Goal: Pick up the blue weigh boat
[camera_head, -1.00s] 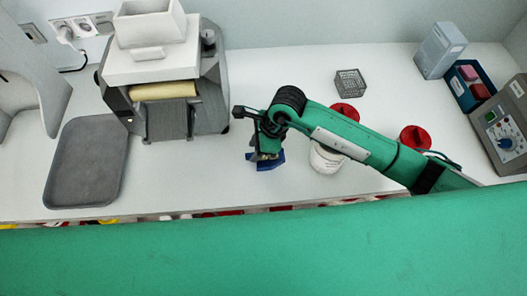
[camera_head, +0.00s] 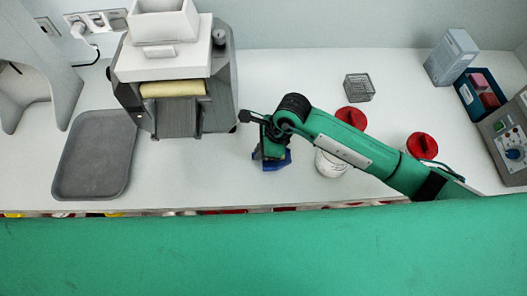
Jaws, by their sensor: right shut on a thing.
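The blue weigh boat (camera_head: 280,164) is near the front edge of the white table, right of the mill. My right gripper (camera_head: 270,158) comes down over it and is shut on it; the gripper and wrist hide much of the boat. I cannot tell whether the boat touches the table or is slightly above it. My left gripper is not in view.
The grey mill (camera_head: 180,118) stands left of my right gripper, with a grey tray (camera_head: 95,155) farther left. Another red lid (camera_head: 421,146), a wire basket (camera_head: 359,87) and a blue bin (camera_head: 468,97) are at the right.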

